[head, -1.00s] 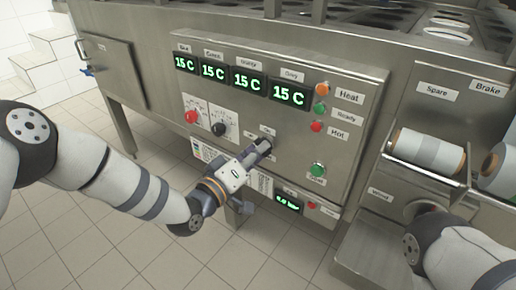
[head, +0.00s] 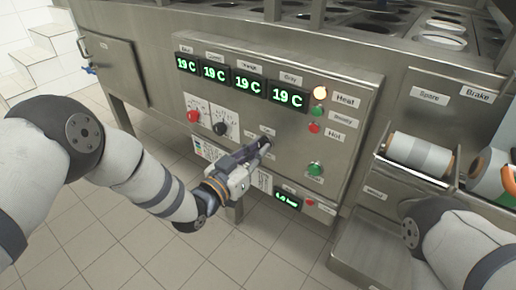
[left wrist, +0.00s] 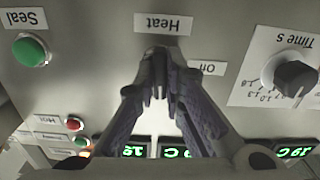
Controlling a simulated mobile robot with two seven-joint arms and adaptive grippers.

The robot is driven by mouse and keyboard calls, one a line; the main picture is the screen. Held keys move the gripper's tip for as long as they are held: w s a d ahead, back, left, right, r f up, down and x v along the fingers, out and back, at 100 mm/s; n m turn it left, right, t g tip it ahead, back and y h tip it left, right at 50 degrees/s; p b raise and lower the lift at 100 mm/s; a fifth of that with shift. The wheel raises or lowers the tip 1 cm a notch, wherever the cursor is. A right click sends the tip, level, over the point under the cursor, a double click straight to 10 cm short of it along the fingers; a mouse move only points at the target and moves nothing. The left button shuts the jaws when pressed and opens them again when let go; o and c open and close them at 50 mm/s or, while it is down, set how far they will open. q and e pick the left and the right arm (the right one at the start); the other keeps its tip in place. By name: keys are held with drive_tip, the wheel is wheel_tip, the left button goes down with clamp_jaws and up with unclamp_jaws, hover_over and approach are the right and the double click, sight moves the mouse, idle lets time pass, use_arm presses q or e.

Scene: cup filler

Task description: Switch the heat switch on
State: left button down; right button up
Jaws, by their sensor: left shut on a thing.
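The heat switch (head: 266,141) is a small dark knob on the steel control panel, mostly hidden by my fingertips. My left gripper (head: 262,146) is shut on it. In the left wrist view, which shows the panel upside down, the fingertips (left wrist: 158,88) close around the switch beneath the "Heat" label (left wrist: 163,24), with an "On" label (left wrist: 208,68) beside them. The heat lamp (head: 320,93) next to the panel's other "Heat" label glows bright. The temperature displays (head: 241,84) read 19 C. My right gripper is out of view; only part of that arm shows at lower right.
A film roll (head: 420,152) sits at the right. Tiled floor is clear below the panel.

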use_arm(q)
drive_tip(key=shift+m, duration=0.5)
drive_tip(key=c, duration=1.7)
unclamp_jaws()
drive_tip(key=v, duration=1.2)
